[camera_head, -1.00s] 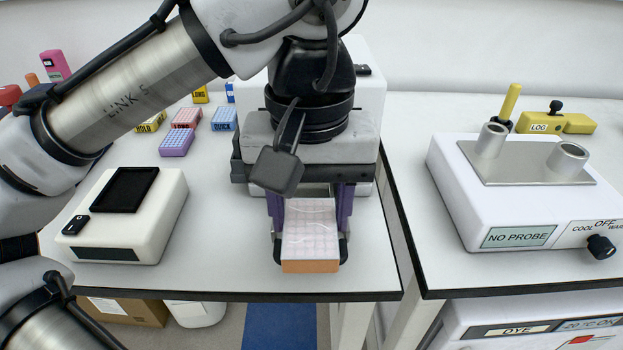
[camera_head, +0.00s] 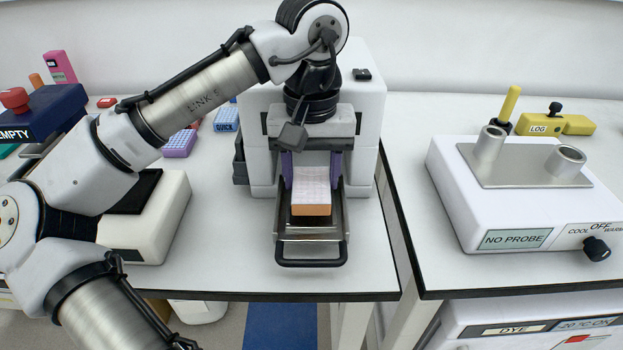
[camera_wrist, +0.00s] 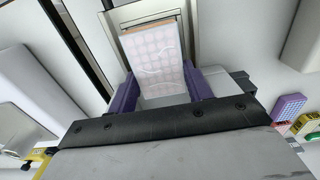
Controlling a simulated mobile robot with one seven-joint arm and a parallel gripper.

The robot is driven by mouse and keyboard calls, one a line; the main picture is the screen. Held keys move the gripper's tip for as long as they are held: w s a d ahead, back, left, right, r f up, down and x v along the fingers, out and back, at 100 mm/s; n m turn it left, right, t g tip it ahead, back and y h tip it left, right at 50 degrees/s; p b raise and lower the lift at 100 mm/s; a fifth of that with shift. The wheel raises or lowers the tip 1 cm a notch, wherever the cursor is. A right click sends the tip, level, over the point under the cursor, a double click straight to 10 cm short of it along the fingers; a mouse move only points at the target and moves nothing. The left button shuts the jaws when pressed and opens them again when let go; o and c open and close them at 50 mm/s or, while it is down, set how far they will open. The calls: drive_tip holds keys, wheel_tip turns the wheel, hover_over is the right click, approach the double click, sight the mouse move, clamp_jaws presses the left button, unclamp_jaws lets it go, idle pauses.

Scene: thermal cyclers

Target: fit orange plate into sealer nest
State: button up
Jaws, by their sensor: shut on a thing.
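The orange plate (camera_head: 312,209) has an orange front edge and a pale, film-like top with a grid of wells. It lies about level between the purple fingers of my gripper (camera_head: 312,176), which is shut on it. The sealer (camera_head: 358,110) is the white machine behind. Its metal drawer with the nest (camera_head: 312,250) sticks out towards me. The plate is over the back part of this drawer; a dark recess shows below its front edge. Whether it touches the nest is hidden. The wrist view shows the plate (camera_wrist: 155,60) between both fingers, with the drawer frame beyond it.
A white device (camera_head: 165,215) stands left of the sealer, partly behind my arm. Purple and blue racks (camera_head: 225,118) lie at the back left. A white NO PROBE unit (camera_head: 515,215) stands on the right bench, across a gap. The bench's front edge is just before the drawer.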

drive_tip(key=shift+f, duration=0.8)
drive_tip(key=shift+w+f, duration=0.2)
drive_tip(key=shift+f, duration=0.05)
drive_tip(key=shift+f, duration=0.1)
drive_tip(key=shift+f, duration=0.15)
drive_tip(key=o, duration=1)
drive_tip(key=shift+c, duration=0.2)
